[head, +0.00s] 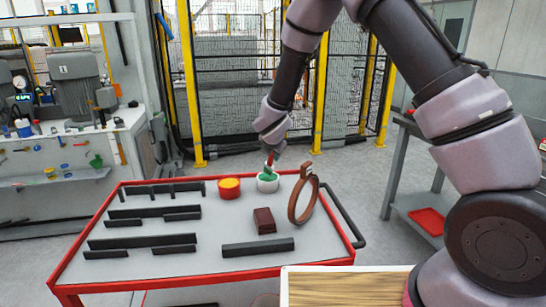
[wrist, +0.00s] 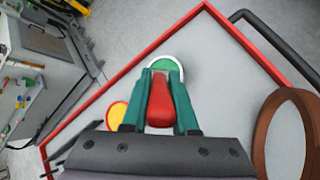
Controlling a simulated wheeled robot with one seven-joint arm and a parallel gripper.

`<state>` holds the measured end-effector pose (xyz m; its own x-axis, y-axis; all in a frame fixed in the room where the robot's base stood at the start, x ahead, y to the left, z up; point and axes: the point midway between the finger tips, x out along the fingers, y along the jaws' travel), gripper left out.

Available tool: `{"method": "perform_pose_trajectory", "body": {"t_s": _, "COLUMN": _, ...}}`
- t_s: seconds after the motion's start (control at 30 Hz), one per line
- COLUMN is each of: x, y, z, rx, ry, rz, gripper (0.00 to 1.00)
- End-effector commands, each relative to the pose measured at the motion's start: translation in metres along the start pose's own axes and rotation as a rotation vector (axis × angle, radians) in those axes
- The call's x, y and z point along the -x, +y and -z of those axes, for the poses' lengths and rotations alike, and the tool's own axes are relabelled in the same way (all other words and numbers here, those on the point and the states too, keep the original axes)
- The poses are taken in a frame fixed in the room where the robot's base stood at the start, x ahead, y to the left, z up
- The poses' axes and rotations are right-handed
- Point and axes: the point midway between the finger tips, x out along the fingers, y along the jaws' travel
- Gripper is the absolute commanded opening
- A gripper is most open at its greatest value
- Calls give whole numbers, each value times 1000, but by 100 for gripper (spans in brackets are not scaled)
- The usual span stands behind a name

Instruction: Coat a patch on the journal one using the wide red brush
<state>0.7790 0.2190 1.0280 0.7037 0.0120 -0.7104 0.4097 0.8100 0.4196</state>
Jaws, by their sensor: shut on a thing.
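My gripper (wrist: 160,92) has green fingers and is shut on the red handle of the wide red brush (wrist: 160,104). In the head view my gripper (head: 271,150) points down over the cart, with a bit of the red brush (head: 270,161) below it. Right under it stands a white pot (head: 267,187) with green contents; it also shows past the fingertips in the wrist view (wrist: 181,68). The bristles are hidden, and I cannot tell whether they touch the green. I see no journal in either view.
A red-rimmed grey cart (head: 219,272) carries a red pot with yellow contents (head: 229,189), a dark brown block (head: 264,221), an upright brown ring (head: 293,207) and several black bars (head: 258,247). A workbench (head: 60,138) stands left. Yellow-posted fencing (head: 191,80) stands behind.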

Motion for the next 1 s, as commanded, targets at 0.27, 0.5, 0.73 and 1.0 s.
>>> {"method": "perform_pose_trajectory", "body": {"t_s": 0.27, "x": 17, "y": 11, "z": -14, "rx": -1, "ry": 0, "rz": -3, "gripper": 0}}
{"method": "perform_pose_trajectory", "body": {"t_s": 0.5, "x": 30, "y": 19, "z": -24, "rx": -3, "ry": -1, "rz": -2, "gripper": 0}}
{"method": "perform_pose_trajectory", "body": {"t_s": 0.73, "x": 42, "y": 25, "z": -34, "rx": -2, "ry": 0, "rz": -2, "gripper": 0}}
{"method": "perform_pose_trajectory", "body": {"t_s": 1.0, "x": 45, "y": 27, "z": -36, "rx": -1, "ry": 0, "rz": -1, "gripper": 0}}
